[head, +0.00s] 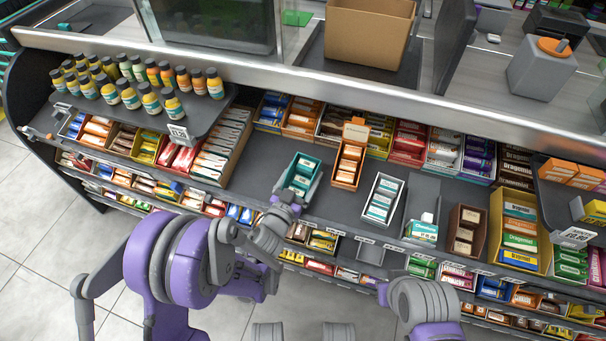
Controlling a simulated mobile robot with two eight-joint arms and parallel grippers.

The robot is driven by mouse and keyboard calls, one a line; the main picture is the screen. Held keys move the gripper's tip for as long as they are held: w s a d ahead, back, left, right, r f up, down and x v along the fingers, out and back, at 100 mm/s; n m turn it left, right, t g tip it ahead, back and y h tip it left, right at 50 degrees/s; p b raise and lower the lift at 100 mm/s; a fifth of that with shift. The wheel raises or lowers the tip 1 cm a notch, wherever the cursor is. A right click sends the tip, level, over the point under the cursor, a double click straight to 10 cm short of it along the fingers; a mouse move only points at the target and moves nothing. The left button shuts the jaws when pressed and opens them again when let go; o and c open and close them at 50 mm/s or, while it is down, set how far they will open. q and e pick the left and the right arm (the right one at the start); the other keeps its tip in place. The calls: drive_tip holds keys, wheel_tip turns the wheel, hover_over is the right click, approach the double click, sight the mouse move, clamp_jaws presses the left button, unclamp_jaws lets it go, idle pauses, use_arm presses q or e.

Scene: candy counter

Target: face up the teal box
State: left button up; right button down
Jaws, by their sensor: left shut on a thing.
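The teal box (318,182) stands on the dark counter shelf, left of the middle of the head view, with a few small packs in it. My left gripper (297,194) is at its near side, shut on its near edge. The fingertips are small and partly hidden by the wrist.
An orange box (346,173) stands close to the right of the teal box, then a white box (368,208) of teal packs. Bare shelf lies left of the teal box. Bottles (171,104) stand on a raised shelf at left. Full candy rows line the back.

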use_arm(q)
drive_tip(key=shift+c, duration=1.1)
drive_tip(key=o, duration=0.9)
drive_tip(key=c, duration=0.7)
drive_tip(key=shift+o, duration=0.2)
drive_tip(key=shift+f+b+v, duration=0.2)
drive_tip(key=shift+b+v, duration=0.55)
drive_tip(key=shift+v, duration=0.4)
drive_tip(key=shift+d, duration=0.1)
drive_tip(key=o, duration=0.9)
drive_tip(key=shift+s, duration=0.2)
